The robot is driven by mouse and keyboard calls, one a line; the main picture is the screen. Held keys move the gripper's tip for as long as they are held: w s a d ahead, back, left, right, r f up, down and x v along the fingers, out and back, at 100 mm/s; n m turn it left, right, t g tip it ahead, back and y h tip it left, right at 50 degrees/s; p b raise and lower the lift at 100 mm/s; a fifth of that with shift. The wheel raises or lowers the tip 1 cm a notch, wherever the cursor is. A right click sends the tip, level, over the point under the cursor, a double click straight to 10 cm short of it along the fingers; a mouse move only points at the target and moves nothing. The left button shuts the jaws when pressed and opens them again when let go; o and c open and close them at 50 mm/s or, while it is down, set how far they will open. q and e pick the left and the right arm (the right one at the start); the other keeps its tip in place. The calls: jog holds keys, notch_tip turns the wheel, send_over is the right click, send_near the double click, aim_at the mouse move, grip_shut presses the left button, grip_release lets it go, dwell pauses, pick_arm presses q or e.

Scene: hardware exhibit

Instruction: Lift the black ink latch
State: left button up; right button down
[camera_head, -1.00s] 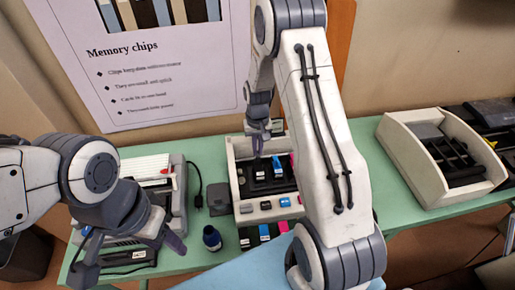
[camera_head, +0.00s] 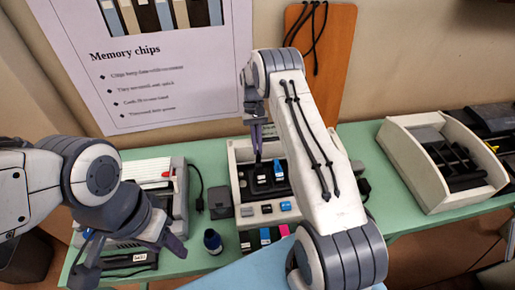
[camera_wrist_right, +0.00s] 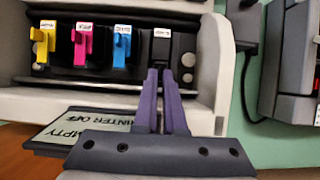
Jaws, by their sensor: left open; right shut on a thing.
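The printer (camera_head: 236,180) is a cream open box on the green table, also in the right wrist view (camera_wrist_right: 90,103). The black ink latch (camera_wrist_right: 161,33), with a white label, is at the right end of a row with cyan (camera_wrist_right: 121,45), magenta (camera_wrist_right: 82,43) and yellow (camera_wrist_right: 43,40) latches. My right gripper (camera_wrist_right: 161,73) is shut on the black latch; its fingertips cover the lower part. In the head view my right gripper (camera_head: 257,155) reaches down into the printer, and my arm hides its right part. My left gripper (camera_head: 130,255) is open and empty at lower left.
A small dark bottle (camera_head: 213,242) stands left of spare cartridges (camera_head: 265,236) in front of the printer. Another device (camera_head: 178,190) is at left near my left gripper. A cream tray (camera_head: 440,165) stands at right. A "printer off" sign (camera_wrist_right: 95,128) shows in the right wrist view.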

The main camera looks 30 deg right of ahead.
jog(key=shift+w, duration=0.1)
jog(key=c, duration=1)
grip_release()
jog(key=b+v, duration=0.2)
jog(key=v, duration=0.6)
jog(key=shift+w+b, duration=0.15)
jog(key=shift+b, duration=0.2)
jog(key=shift+v, duration=1.15)
jog(key=shift+a+r, duration=0.1)
